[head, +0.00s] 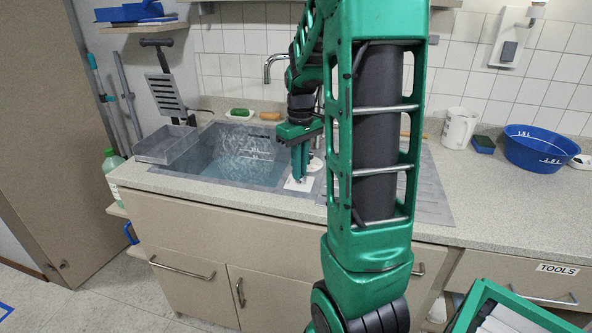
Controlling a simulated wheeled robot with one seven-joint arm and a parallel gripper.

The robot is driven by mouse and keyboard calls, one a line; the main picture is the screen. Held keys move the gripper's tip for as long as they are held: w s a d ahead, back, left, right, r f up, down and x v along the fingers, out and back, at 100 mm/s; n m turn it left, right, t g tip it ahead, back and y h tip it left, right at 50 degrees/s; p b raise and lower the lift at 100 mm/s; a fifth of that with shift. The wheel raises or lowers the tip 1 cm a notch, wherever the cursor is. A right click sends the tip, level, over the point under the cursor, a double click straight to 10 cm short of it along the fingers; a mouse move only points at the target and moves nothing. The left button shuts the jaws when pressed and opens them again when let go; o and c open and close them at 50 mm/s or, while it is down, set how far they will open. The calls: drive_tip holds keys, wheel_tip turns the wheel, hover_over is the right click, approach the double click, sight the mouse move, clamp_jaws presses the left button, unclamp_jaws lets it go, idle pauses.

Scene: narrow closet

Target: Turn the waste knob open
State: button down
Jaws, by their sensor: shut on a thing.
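My gripper (300,174) points down at the right rim of the sink (232,168). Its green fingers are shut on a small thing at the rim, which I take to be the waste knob. The fingers hide the knob, so its turn angle cannot be seen. A white plate (297,185) lies at the fingertips, and a pale round piece (315,165) shows just right of the fingers. The sink basin holds bluish water.
My arm covers the drainboard's middle. A grey tray (167,148) sits at the sink's left. A curved tap (270,66) stands behind. A white jug (459,128) and blue bowl (541,150) stand right. The front right worktop is clear.

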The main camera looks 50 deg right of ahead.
drive_tip(key=m, duration=0.5)
drive_tip(key=shift+m, duration=0.3)
drive_tip(key=m, duration=0.5)
drive_tip(key=shift+m, duration=0.3)
drive_tip(key=c, duration=1.8)
unclamp_jaws()
drive_tip(key=shift+c, duration=0.2)
drive_tip(key=shift+r, duration=0.15)
wheel_tip(320, 180, up, 10)
drive_tip(key=shift+r, duration=0.25)
